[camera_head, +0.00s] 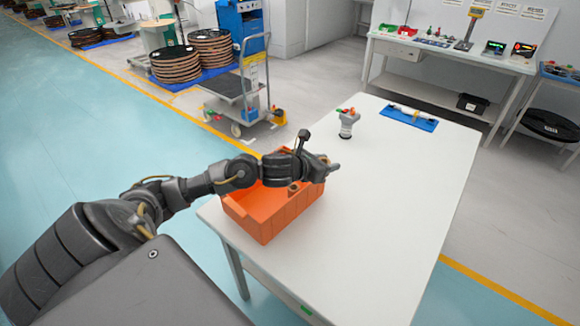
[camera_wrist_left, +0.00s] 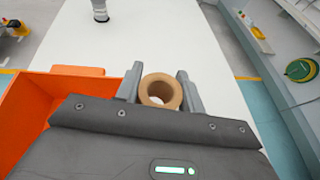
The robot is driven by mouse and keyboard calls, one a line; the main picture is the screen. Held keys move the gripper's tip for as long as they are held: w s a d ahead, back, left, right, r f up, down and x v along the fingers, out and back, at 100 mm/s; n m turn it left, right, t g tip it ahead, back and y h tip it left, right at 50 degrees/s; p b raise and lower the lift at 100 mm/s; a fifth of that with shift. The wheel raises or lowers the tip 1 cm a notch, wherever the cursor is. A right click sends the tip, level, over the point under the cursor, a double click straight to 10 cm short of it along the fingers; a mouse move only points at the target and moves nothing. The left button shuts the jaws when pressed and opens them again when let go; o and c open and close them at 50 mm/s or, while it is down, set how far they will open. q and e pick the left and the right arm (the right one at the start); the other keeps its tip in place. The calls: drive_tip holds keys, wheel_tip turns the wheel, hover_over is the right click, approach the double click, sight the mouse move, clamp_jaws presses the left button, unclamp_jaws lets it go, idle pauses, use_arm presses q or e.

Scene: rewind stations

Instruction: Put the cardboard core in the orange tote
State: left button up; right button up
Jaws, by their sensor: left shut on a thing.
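The cardboard core (camera_wrist_left: 178,96) is a short tan ring with an open hole, seen between the fingers in the left wrist view. My left gripper (camera_wrist_left: 159,80) is shut on it. In the head view my left gripper (camera_head: 332,170) is above the table beside the tote's far right side, and its wrist hides most of the core. The orange tote (camera_head: 263,226) stands on the near left part of the white table. The tote also shows at the left of the left wrist view (camera_wrist_left: 22,105). My right gripper is not in view.
A grey holder with coloured tops (camera_head: 347,122) stands on the table beyond my gripper. A blue mat (camera_head: 425,125) with a pale roller-like thing lies at the far end. The table's right side (camera_head: 400,210) is clear. A trolley (camera_head: 237,95) stands behind on the floor.

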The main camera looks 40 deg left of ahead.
use_arm(q)
drive_tip(key=a+f+p, duration=0.1)
drive_tip(key=a+f, duration=0.1)
drive_tip(key=a, duration=0.1)
drive_tip(key=a+f+p, duration=0.1)
drive_tip(key=a+f, duration=0.4)
drive_tip(key=a, duration=0.2)
drive_tip(key=shift+f+p, duration=0.15)
drive_tip(key=shift+p, duration=0.25)
drive_tip(key=shift+a+f+p, duration=0.15)
drive_tip(key=shift+a+f, duration=0.1)
drive_tip(key=shift+f, duration=0.9)
drive_tip(key=shift+a+f+p, duration=0.15)
drive_tip(key=shift+a+f, duration=0.1)
drive_tip(key=shift+f, duration=0.85)
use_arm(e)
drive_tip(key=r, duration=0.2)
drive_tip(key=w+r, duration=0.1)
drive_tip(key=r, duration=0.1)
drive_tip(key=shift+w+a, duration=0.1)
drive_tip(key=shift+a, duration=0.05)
use_arm(q)
drive_tip(key=shift+f+b, duration=0.6)
drive_tip(key=shift+b, duration=0.15)
drive_tip(key=o, duration=1)
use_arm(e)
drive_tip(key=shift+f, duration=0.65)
